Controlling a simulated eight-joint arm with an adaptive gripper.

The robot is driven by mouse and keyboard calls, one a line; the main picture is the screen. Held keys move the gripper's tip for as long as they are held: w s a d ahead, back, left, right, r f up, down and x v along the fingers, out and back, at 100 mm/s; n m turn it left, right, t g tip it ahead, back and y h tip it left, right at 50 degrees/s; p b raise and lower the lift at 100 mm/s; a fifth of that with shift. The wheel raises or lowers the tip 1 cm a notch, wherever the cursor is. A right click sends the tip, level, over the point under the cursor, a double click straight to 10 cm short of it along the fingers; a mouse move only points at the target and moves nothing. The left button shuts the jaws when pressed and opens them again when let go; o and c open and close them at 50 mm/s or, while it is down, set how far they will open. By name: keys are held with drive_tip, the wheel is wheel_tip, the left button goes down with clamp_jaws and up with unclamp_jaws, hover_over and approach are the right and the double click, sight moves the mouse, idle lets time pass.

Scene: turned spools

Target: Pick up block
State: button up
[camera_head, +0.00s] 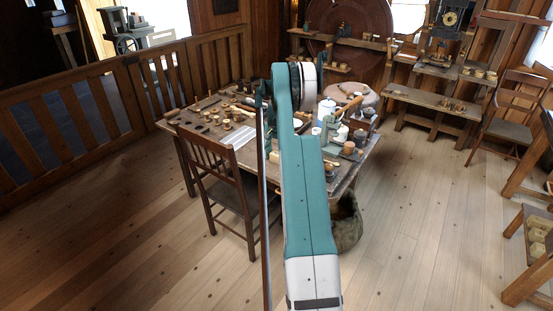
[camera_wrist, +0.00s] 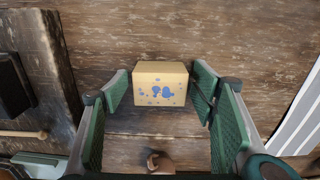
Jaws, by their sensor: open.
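A tan block (camera_wrist: 160,84) with blue spots and blotches sits on a worn wooden table top (camera_wrist: 110,50), in the middle of the wrist view. My gripper (camera_wrist: 160,90) is open, with a green padded finger to the left and another to the right of the block. Narrow gaps show between the block and both fingers, so neither seems to touch it. In the head view my teal arm reaches over the cluttered table (camera_head: 338,188). The block and my gripper's fingertips cannot be made out there.
A small brown turned wooden piece (camera_wrist: 159,162) lies at the bottom of the wrist view, between the fingers. A dark object (camera_wrist: 14,85) and a wooden stick (camera_wrist: 22,134) are at the left. Striped white sheet (camera_wrist: 300,122) lies right. A chair (camera_head: 222,185) stands against the table.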

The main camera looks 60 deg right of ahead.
drive_tip(key=c, duration=1)
drive_tip(key=shift+r, duration=0.1)
drive_tip(key=shift+r+p, duration=0.6)
drive_tip(key=shift+r, duration=4.35)
drive_tip(key=shift+a, duration=0.1)
